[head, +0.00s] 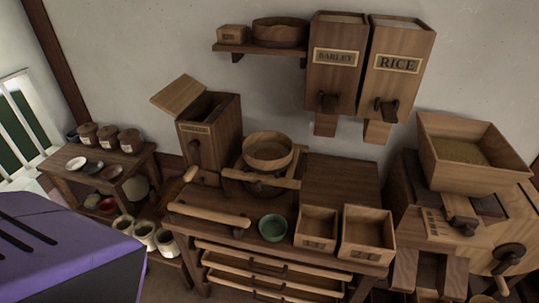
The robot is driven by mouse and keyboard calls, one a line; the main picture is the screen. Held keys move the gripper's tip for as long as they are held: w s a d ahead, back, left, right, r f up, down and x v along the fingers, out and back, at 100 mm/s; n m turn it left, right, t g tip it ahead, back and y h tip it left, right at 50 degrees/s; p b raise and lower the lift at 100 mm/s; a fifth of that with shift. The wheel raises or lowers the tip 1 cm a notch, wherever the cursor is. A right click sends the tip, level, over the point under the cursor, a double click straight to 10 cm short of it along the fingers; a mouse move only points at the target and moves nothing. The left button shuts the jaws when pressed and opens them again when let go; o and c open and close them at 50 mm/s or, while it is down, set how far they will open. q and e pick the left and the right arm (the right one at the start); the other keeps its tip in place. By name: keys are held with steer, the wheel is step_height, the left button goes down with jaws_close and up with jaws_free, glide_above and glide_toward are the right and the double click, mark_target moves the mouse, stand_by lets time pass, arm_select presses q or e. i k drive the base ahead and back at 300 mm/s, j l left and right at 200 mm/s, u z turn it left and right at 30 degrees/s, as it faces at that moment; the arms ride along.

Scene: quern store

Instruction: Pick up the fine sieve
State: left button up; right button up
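Two round wooden-rimmed vessels could be the sieve. A pale one (268,152) rests on top of a stand in the middle of the workbench (190,226). A darker one (280,33) sits on the small wall shelf (262,50). I cannot read a label on either or see a mesh clearly, so I cannot tell which is the fine sieve. Neither of my grippers is in view.
Bins marked BARLEY (333,80) and RICE (398,85) hang above. A lidded wooden box (210,140), a green bowl (272,228) and two small boxes (316,228) (367,233) crowd the bench. Drawers (270,268) stand partly open. A hopper machine (470,152) is at right.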

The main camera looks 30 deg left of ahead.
mark_target(264, 153)
steer(key=z, duration=1.3)
steer(key=u, duration=2.2)
steer(key=i+j+z, duration=0.1)
steer(key=z, duration=0.3)
steer(key=j+z, duration=0.6)
steer(key=z, duration=0.25)
steer(key=j+z, duration=0.15)
steer(key=j, duration=0.35)
steer(key=k+j+z, duration=0.15)
steer(key=j, duration=0.35)
